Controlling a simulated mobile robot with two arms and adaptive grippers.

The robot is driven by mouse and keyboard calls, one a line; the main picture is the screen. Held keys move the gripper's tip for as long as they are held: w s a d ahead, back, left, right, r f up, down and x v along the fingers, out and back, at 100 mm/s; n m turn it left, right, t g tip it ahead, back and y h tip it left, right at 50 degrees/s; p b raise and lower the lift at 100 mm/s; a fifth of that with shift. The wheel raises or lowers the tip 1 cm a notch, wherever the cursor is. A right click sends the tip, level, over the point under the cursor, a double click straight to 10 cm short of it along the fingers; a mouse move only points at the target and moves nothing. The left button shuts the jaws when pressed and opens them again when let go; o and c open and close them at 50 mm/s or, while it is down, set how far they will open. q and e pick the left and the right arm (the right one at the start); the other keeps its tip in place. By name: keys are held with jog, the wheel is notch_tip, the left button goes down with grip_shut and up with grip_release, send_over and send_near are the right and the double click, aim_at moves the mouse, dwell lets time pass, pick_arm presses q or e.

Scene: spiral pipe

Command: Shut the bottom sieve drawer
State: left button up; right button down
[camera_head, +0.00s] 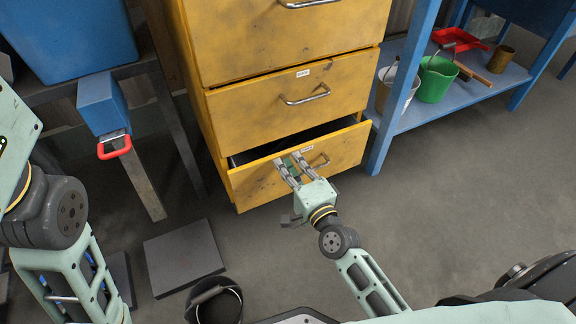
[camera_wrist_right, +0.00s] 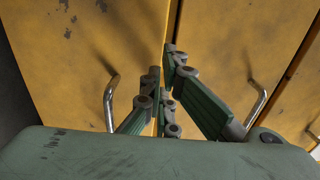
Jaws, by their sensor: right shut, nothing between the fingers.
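The bottom sieve drawer (camera_head: 346,150) of the yellow cabinet is pulled partly out, with a dark gap showing behind the top edge of its front. In the right wrist view the green fingers (camera_wrist_right: 167,68) point at the yellow fronts, with a metal handle on each side. My left arm shows at the left, but its gripper is out of view.
The drawer above (camera_head: 255,112) looks shut or nearly so. A blue shelf (camera_head: 408,116) with a green bucket (camera_head: 437,79) stands right of the cabinet. A black bucket (camera_head: 214,302) and dark slab (camera_head: 183,257) are on the floor. The right floor is clear.

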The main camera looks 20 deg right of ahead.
aim_at(283, 155)
jog(key=shift+w, duration=0.45)
jog(key=shift+w+a, duration=0.1)
jog(key=w, duration=0.4)
jog(key=shift+w+a, duration=0.15)
jog(key=shift+a, duration=0.15)
jog(key=shift+d+r, duration=0.1)
jog(key=shift+r, duration=0.1)
jog(key=shift+w, duration=0.1)
